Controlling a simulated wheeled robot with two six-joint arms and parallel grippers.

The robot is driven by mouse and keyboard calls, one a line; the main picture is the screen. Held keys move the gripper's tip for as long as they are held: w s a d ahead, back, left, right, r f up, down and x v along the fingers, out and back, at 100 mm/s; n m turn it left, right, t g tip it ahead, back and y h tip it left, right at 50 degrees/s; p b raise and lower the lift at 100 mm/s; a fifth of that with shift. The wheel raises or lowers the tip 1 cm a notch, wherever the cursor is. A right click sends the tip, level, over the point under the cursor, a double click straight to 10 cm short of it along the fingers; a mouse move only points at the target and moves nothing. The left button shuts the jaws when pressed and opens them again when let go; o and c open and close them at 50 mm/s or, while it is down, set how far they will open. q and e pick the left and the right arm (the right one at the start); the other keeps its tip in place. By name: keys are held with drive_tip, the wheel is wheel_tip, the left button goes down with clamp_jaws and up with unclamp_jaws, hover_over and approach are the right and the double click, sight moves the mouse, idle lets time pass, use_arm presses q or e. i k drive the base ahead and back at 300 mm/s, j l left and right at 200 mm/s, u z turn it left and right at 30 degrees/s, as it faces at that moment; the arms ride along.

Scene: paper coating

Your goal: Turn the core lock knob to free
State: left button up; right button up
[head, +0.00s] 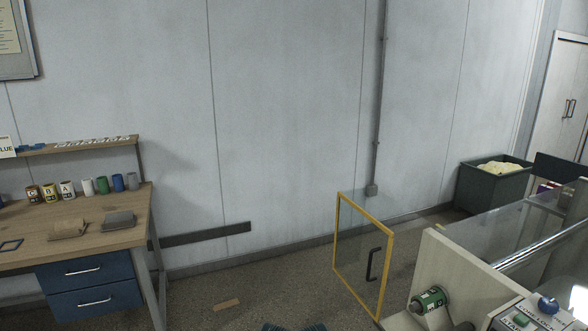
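A blue knob (547,305) stands on a light control panel (504,323) at the bottom right of the head view. The panel carries small printed lettering too small to read with certainty, so I cannot tell the knob's setting. A green button (521,319) sits just left of the knob. A green roll or can with a white label (432,297) is on the machine's cream side plate (462,270), near a dark fitting. Neither of my grippers is in view.
A yellow-framed clear door (365,254) with a black handle stands open left of the machine. A workbench (80,229) with several small cans is at the left. A dark bin (495,185) stands at the back right.

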sight(549, 305)
drive_tip(key=z, duration=1.65)
